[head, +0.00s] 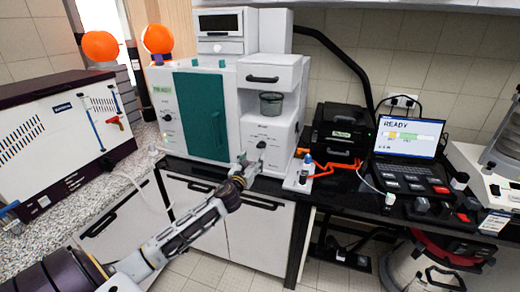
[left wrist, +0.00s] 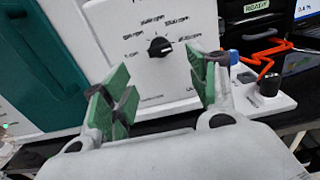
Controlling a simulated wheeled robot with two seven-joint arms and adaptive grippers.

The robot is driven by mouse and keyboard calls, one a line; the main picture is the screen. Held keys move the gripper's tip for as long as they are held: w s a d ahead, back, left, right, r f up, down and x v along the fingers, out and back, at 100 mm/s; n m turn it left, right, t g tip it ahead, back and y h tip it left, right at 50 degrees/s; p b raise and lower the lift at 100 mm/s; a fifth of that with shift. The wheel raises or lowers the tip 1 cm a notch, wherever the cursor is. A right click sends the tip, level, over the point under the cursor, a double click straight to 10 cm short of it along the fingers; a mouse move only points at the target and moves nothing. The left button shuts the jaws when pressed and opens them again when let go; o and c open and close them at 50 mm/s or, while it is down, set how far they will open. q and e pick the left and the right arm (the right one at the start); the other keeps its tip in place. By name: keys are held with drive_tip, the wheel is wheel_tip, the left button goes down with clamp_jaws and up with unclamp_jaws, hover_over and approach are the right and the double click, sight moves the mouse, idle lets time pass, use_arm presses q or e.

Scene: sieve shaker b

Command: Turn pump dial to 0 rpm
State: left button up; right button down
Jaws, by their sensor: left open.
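The pump dial (head: 261,144) is a small black knob on the lower white front of the bench machine. In the left wrist view the dial (left wrist: 159,47) has a ring of small printed labels around it, too blurred to read surely. Its exact setting is hard to tell. My left gripper (head: 246,164) is in front of that panel, just below and left of the dial in the head view. In the left wrist view the gripper (left wrist: 160,85) is open and empty, its green pads apart, with the dial beyond and between them. My right gripper is not in view.
The green door (head: 203,112) is left of the panel, and a grey cup (head: 271,103) is above it. A laptop (head: 406,145) stands farther right.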

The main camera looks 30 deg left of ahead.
sight(260, 148)
use_arm(q)
drive_tip(key=shift+p+x, duration=0.35)
drive_tip(key=shift+x, duration=4.65)
drive_tip(key=shift+d, duration=0.1)
drive_tip(key=c, duration=1)
